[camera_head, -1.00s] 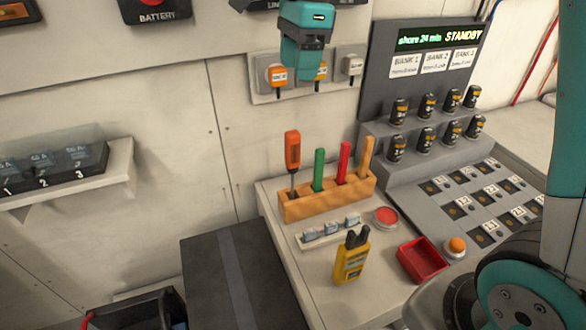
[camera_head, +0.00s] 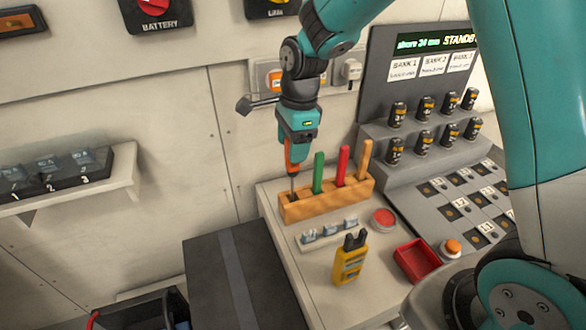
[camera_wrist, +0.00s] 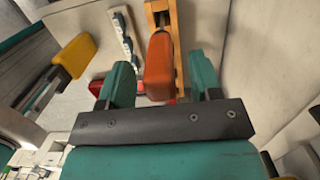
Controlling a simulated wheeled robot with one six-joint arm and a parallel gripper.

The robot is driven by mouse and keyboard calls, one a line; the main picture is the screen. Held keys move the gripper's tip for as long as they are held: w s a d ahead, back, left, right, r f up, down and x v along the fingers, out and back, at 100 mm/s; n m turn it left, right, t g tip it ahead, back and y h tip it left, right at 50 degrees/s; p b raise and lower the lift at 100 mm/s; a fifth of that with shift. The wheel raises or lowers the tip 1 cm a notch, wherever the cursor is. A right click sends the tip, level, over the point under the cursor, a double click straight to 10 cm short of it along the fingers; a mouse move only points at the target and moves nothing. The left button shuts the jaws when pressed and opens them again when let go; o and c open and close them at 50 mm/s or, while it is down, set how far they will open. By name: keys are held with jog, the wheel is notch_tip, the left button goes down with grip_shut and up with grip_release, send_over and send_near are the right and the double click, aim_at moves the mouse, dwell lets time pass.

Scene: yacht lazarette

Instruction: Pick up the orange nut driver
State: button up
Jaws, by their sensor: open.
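The orange nut driver (camera_head: 291,162) stands upright at the left end of the wooden rack (camera_head: 318,205), its shaft going down into the rack. My gripper (camera_head: 296,138) is above the rack, pointing down, at the top of the driver's handle. In the wrist view the two teal fingers of my gripper (camera_wrist: 163,77) are apart, with the orange handle (camera_wrist: 158,62) between them. Gaps show on both sides of the handle. In the head view my gripper hides the handle's top.
Green (camera_head: 319,172), red (camera_head: 342,165) and tan (camera_head: 365,160) handles stand in the rack to the right. In front are small fuses (camera_head: 330,228), a yellow tester (camera_head: 350,260), a red button (camera_head: 383,219) and a red tray (camera_head: 417,260). A wall with sockets is behind.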

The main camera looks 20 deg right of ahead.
jog(key=shift+a+f, duration=0.1)
jog(key=shift+f, duration=0.5)
grip_shut()
jog(key=shift+r, duration=0.1)
notch_tip(320, 180, up, 20)
jog(key=b, duration=0.1)
